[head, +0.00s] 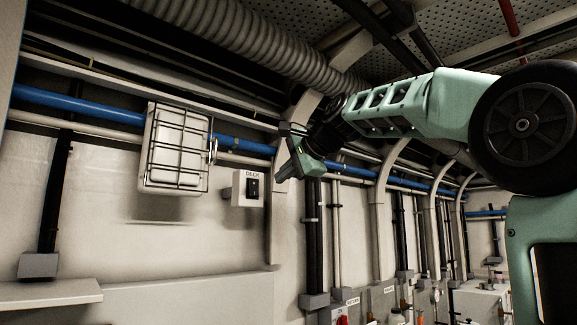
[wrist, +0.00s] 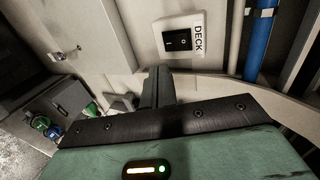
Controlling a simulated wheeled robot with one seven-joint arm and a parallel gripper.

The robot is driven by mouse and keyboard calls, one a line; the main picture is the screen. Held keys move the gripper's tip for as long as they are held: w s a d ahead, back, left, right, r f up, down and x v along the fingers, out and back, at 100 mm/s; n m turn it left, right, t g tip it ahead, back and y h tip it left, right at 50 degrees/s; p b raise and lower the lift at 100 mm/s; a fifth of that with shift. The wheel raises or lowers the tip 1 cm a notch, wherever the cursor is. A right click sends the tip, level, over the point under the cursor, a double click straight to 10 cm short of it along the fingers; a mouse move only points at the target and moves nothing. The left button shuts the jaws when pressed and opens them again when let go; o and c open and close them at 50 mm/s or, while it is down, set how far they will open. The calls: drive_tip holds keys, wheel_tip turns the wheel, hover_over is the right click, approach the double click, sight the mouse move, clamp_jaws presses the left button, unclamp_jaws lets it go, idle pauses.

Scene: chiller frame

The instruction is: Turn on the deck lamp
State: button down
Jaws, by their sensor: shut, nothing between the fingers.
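The deck switch is a small pale box (head: 240,198) labelled DECK on the wall, with a black rocker (head: 254,187) on its front. In the wrist view the rocker (wrist: 180,41) shows two marked halves; I cannot tell which is pressed in. A caged white lamp (head: 175,148), seemingly the deck lamp, is on the wall left of the box and shows no glow. My gripper (head: 285,173) is shut and empty, just right of the box in the head view. In the wrist view its fingers (wrist: 157,84) point towards the box, apparently apart from the rocker.
A blue pipe (head: 80,105) runs along the wall behind the lamp, and a ribbed duct (head: 250,45) runs overhead. A pale shelf (head: 45,293) is at lower left. Green-capped bottles (wrist: 43,125) show at left in the wrist view. The wall below the switch is bare.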

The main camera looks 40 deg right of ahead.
sight(255, 195)
drive_tip(key=p+x, duration=0.1)
drive_tip(key=x, duration=0.2)
drive_tip(key=p+x, duration=0.1)
drive_tip(key=x, duration=0.2)
drive_tip(key=r+p+x, duration=0.1)
drive_tip(key=x, duration=0.2)
drive_tip(key=shift+w+p, duration=0.3)
drive_tip(key=shift+w, duration=0.1)
drive_tip(key=shift+w+f, duration=0.2)
drive_tip(key=shift+w, duration=0.05)
drive_tip(key=shift+a, duration=0.1)
drive_tip(key=shift+r, duration=0.15)
drive_tip(key=shift+r+p, duration=0.75)
drive_tip(key=shift+r, duration=0.3)
drive_tip(key=shift+f, duration=0.15)
drive_tip(key=shift+s, duration=0.15)
